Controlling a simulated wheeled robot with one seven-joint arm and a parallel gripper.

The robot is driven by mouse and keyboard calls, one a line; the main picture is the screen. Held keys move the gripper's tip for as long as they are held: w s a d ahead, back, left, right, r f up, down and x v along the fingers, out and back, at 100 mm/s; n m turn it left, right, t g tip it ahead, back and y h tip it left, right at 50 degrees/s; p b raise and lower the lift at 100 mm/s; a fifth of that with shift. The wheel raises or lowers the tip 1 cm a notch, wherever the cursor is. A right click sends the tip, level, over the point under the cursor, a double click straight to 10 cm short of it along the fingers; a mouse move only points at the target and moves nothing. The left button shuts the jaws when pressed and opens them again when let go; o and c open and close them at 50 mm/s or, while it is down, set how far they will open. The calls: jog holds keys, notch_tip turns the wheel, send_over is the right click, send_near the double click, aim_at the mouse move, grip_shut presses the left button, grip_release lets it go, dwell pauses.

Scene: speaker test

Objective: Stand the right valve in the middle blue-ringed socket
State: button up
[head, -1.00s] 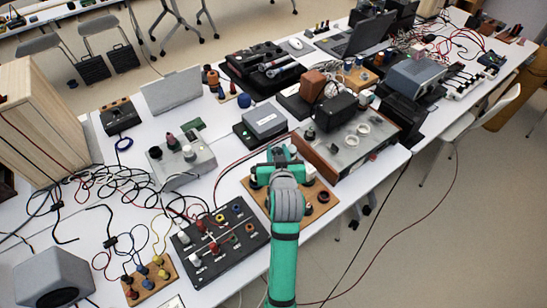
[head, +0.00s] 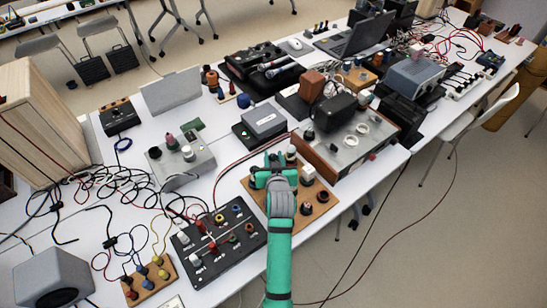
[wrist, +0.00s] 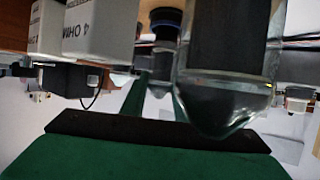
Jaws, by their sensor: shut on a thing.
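My gripper (head: 272,168) is over the left side of a wooden board (head: 288,217) in the head view. The jaws are shut on a clear glass valve with a dark inside; it shows large in the wrist view (wrist: 226,85), its domed end towards the bottom of the picture. In the head view I cannot make out the valve behind the gripper. A dark piece with a blue ring (wrist: 165,17), seemingly a blue-ringed socket, shows left of the valve in the wrist view. I cannot tell which socket it is. The valve's base end is out of the picture.
White blocks marked "4 OHM" (wrist: 88,25) are close by at the wrist view's upper left. Two dark round sockets (head: 306,208) are on the board's right part. A black panel with knobs (head: 215,255) lies left of the board, and a metal-topped unit (head: 345,150) behind right.

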jog(key=shift+f, duration=0.25)
jog(key=o, duration=1.1)
jog(key=shift+f, duration=0.1)
jog(key=shift+r, duration=0.5)
jog(key=v, duration=1.2)
